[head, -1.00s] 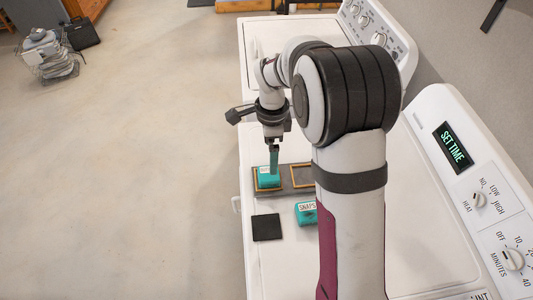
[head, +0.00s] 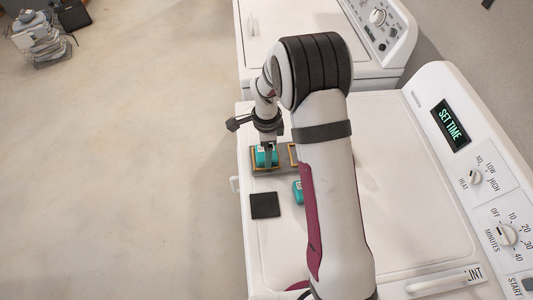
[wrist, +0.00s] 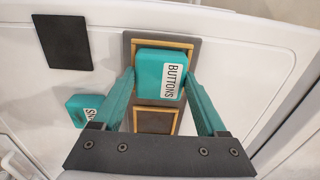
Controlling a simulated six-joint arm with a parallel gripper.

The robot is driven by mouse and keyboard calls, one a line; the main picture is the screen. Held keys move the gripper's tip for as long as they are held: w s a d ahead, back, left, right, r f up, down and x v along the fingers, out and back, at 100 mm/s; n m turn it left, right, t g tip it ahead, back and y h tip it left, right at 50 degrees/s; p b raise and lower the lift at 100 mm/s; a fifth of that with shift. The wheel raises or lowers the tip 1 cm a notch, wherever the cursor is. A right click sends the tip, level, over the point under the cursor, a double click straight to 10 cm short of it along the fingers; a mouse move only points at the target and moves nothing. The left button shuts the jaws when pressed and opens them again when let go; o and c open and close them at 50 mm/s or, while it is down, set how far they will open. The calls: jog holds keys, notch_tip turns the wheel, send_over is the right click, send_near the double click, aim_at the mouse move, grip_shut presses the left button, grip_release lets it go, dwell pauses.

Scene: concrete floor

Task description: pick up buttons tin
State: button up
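The buttons tin (wrist: 150,72) is a teal box with a white label reading BUTTONS. It sits in the far wood-edged compartment of a dark tray (wrist: 196,52) on the white machine top. In the head view, the tin (head: 261,158) is partly covered by my gripper (head: 269,158). In the wrist view, my gripper (wrist: 160,78) is open, with one teal finger on each side of the tin. I cannot tell whether the fingers touch it.
A second teal tin (wrist: 85,108), its label partly hidden, lies beside the tray; my arm partly covers it in the head view (head: 297,192). A flat black square (wrist: 62,42) lies nearby. The tray's near compartment (wrist: 155,121) looks empty. A control panel (head: 470,170) rises at the right.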

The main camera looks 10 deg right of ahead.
jog(key=c, duration=0.8)
jog(key=shift+o, duration=0.2)
